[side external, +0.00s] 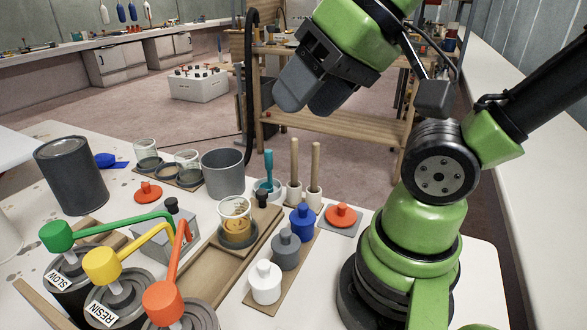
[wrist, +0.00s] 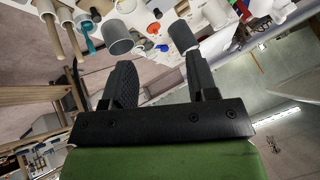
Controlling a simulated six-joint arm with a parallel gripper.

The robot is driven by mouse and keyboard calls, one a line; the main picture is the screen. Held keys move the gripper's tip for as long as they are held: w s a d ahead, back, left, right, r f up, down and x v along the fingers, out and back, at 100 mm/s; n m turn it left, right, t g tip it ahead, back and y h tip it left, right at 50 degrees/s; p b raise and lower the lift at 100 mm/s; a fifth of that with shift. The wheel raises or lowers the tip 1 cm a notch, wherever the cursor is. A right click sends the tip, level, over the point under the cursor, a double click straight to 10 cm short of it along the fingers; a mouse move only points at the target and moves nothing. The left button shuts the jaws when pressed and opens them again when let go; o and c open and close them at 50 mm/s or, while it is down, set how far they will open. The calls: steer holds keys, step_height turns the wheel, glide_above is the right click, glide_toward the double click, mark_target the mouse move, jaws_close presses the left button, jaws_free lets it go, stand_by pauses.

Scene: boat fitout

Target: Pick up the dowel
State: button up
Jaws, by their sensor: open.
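Two light wooden dowels stand upright in small white holders near the table's back edge, the left dowel (side external: 294,158) close beside the right dowel (side external: 316,162). In the wrist view they show at the upper left, as one stick (wrist: 50,32) and another stick (wrist: 71,37). My gripper (side external: 303,106) is open and empty, raised in the air above and behind the dowels, apart from them. In the wrist view the space between its fingers (wrist: 160,66) is clear.
A teal-handled tool (side external: 269,170) stands in a pot just left of the dowels, with a grey cup (side external: 223,172) beyond it. Blue, grey and white bottles stand in front; an orange-topped item (side external: 341,214) is at right. Pump cans and a dark can (side external: 72,172) fill the left.

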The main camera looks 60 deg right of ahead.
steer(key=shift+c, duration=0.7)
steer(key=g+h, duration=0.3)
steer(key=g, duration=0.3)
glide_above(295, 138)
steer(key=shift+m, duration=0.3)
steer(key=f, duration=0.8)
steer(key=shift+s+a+f, duration=0.15)
steer(key=shift+a+f, duration=0.05)
steer(key=shift+f, duration=0.05)
steer(key=f, duration=0.4)
steer(key=shift+d+f, duration=0.15)
steer(key=shift+d, duration=0.2)
steer(key=shift+w+f, duration=0.2)
steer(key=shift+f, duration=1.35)
steer(key=shift+w+f, duration=0.15)
steer(key=shift+f, duration=1.35)
jaws_close()
